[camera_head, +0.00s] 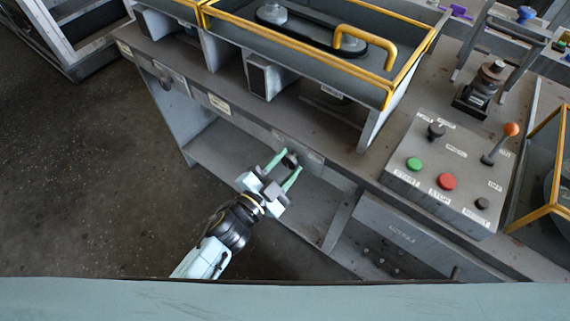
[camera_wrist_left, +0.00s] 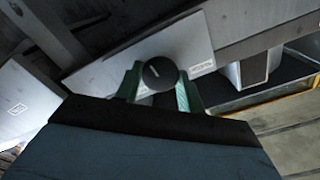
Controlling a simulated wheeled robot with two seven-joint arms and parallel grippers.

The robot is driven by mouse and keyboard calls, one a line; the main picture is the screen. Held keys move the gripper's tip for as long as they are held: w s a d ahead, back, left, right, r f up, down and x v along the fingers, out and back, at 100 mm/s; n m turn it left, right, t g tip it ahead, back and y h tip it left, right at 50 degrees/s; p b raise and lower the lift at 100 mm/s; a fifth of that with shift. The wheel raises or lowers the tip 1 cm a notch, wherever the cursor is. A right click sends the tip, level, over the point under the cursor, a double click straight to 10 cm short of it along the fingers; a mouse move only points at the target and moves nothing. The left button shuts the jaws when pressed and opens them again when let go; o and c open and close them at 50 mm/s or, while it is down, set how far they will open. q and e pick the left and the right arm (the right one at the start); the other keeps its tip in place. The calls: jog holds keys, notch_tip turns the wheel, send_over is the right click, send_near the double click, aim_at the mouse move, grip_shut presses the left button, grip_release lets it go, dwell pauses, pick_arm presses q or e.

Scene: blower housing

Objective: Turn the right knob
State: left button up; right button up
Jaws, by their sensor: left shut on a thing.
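A round black knob (camera_head: 290,160) sits on a light plate on the front edge of the bench. My left gripper (camera_head: 285,162) reaches up to it from below, with one green finger on each side of the knob. The left wrist view shows the dark knob (camera_wrist_left: 159,74) with a short pale mark on its face, between the two green fingers. The gripper is shut on the knob. Another dark knob (camera_head: 166,83) is on the front edge farther left. My right gripper is not in view.
A control box (camera_head: 440,165) with green and red buttons and an orange-tipped lever stands on the bench at right. A yellow-edged tray (camera_head: 330,45) is above the bench. An open shelf (camera_head: 225,155) lies below the edge. The floor at left is clear.

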pick_arm(q)
jog(key=o, duration=1)
jog(key=shift+c, duration=0.2)
jog(key=v, duration=1.3)
jog(key=shift+s+p, duration=0.2)
jog(key=shift+p, duration=0.15)
jog(key=shift+a, duration=0.15)
jog(key=s+a+f+n+g+y, duration=0.2)
jog(key=a+f+y, duration=0.1)
jog(key=f, duration=0.5)
jog(key=s+a+f+n+g+y, duration=0.1)
jog(key=s+a+f+n+y, duration=0.2)
jog(key=f, duration=0.6)
jog(key=s+a+f+n+g+y, duration=0.15)
jog(key=a+f, duration=0.25)
jog(key=f, duration=0.4)
jog(key=s+a+f+n+g+y, duration=0.1)
jog(key=s+a+f+n+g, duration=0.2)
jog(key=s+f, duration=0.4)
jog(key=s+a+f+n+g+y, duration=0.2)
jog(key=s+f+g, duration=0.4)
jog(key=s, duration=0.8)
jog(key=shift+a+f+n, duration=0.55)
jog(key=shift+a+f, duration=0.05)
jog(key=shift+a, duration=0.55)
